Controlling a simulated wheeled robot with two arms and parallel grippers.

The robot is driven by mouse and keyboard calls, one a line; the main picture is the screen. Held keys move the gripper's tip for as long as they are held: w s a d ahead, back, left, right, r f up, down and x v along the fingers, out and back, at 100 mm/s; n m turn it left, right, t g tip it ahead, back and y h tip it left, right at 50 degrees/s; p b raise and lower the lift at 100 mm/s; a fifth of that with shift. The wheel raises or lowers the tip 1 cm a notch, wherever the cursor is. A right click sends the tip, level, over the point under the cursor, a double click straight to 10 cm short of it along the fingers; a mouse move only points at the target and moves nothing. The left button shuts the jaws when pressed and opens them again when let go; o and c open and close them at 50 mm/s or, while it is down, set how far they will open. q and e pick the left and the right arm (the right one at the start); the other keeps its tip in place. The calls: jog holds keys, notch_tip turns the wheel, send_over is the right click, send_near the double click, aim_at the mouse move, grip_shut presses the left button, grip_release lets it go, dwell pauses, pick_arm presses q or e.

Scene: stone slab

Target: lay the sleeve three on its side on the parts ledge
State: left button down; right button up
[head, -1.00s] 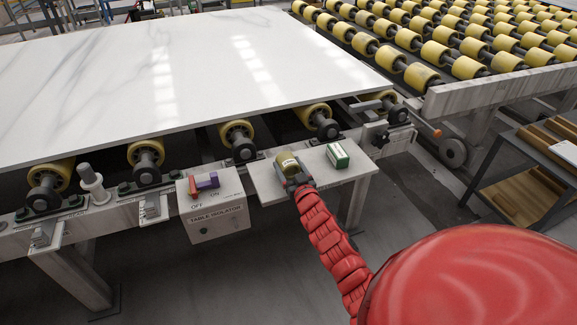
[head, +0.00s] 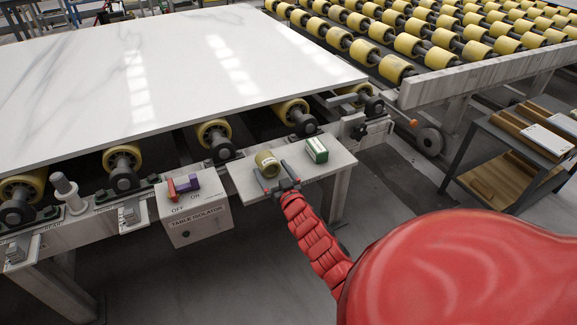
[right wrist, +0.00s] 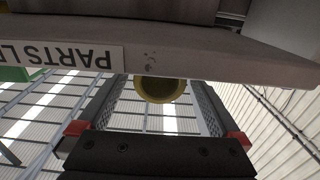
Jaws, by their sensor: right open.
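The sleeve (head: 268,161), a short olive-yellow cylinder, lies on its side on the pale parts ledge (head: 240,179). In the right wrist view, which is upside down, the round end of the sleeve (right wrist: 160,90) faces my gripper, by the edge of the ledge (right wrist: 225,58). My right gripper (head: 272,172) is open at the near side of the sleeve. Its two fingers (right wrist: 160,108) are spread wide, with clear space on both sides of the sleeve in the wrist view. My left gripper is not in view.
The table isolator box (head: 195,212) with a red and purple switch is to the left. The stone slab (head: 170,75) on rollers overhangs behind. A grey cart (head: 500,165) stands at right.

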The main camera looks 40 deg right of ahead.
jog(key=p+v, duration=0.1)
jog(key=v, duration=1.3)
jog(key=shift+s, duration=0.15)
